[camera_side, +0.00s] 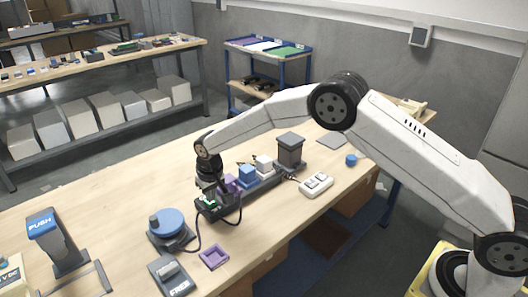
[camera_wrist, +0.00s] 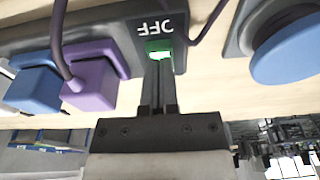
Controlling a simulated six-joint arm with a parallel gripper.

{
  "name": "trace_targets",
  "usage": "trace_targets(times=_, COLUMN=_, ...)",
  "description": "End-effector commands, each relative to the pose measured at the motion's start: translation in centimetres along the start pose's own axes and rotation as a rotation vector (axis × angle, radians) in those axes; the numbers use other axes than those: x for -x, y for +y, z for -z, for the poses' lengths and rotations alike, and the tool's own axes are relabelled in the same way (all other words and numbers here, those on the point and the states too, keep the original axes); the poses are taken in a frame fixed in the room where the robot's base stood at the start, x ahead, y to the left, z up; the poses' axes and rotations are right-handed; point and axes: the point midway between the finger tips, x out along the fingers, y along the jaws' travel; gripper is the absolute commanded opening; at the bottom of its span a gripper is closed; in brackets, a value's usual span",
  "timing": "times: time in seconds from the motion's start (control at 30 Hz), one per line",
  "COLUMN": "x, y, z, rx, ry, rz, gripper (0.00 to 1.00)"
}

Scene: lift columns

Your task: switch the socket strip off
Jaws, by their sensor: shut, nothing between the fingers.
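The dark socket strip (camera_side: 232,207) lies on the wooden bench. It also shows in the wrist view (camera_wrist: 112,22). Its switch (camera_wrist: 158,45) glows green and white at the strip's end, beside white lettering that appears upside down and seems to read OFF. In the side view the green switch (camera_side: 207,200) shows just below my gripper (camera_side: 211,190). My gripper (camera_wrist: 160,62) is shut and empty, with its fingertips at the switch's edge; I cannot tell whether they touch it. The fingers hide part of the switch.
A purple plug (camera_wrist: 92,82) and a blue plug (camera_wrist: 36,88) stand in the strip close to my fingers, with a cord rising from the purple one. A blue round knob (camera_side: 166,222) and a grey FREE device (camera_side: 170,276) stand nearby. A white block (camera_side: 316,184) lies right.

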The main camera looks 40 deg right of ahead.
Motion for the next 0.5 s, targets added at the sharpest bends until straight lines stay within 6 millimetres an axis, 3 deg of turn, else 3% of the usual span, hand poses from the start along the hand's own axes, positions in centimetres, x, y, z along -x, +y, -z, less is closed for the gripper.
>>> trace_targets(times=0.5, x=-0.55, y=0.0, z=-0.09, rx=0.0, ry=0.0, rz=0.0, gripper=0.0)
